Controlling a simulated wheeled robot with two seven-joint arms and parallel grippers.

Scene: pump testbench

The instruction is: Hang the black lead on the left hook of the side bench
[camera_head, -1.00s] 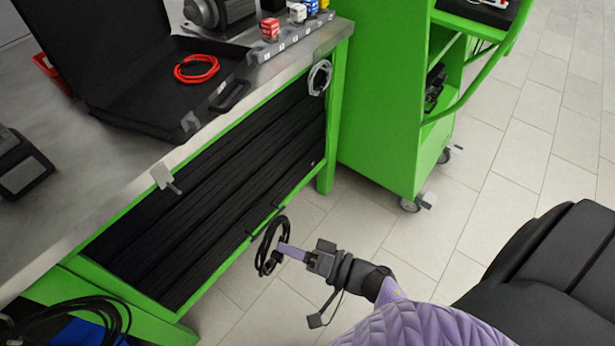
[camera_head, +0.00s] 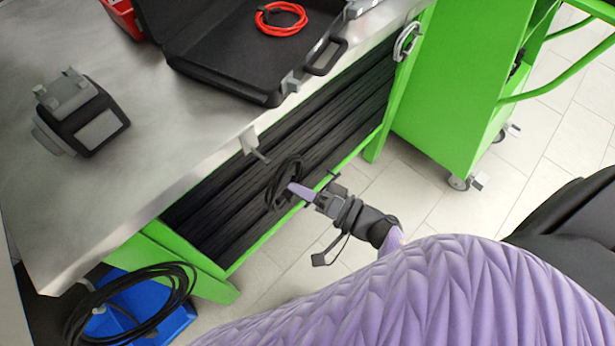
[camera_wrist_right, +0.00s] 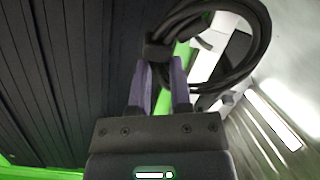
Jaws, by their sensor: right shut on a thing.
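The black lead (camera_head: 273,187) is a coiled loop in my right gripper (camera_head: 299,191), hanging in front of the side bench's dark slatted front. In the right wrist view the coil (camera_wrist_right: 263,45) rises beyond and to the right of the fingers (camera_wrist_right: 160,80), which are shut on its bundled part. The left hook (camera_head: 254,146) is a pale plate with a short peg on the bench's front edge. It is above and slightly left of the coil in the head view, and the two look apart. My left gripper is not in view.
A second hook at the bench's right end carries a grey lead (camera_head: 405,42). On the bench (camera_head: 180,130) are an open black case (camera_head: 225,60) with a red lead (camera_head: 281,17) and a dark device (camera_head: 82,115). A green cart (camera_head: 445,90) stands right. Black cable (camera_head: 180,275) overlaps a blue box (camera_head: 150,315).

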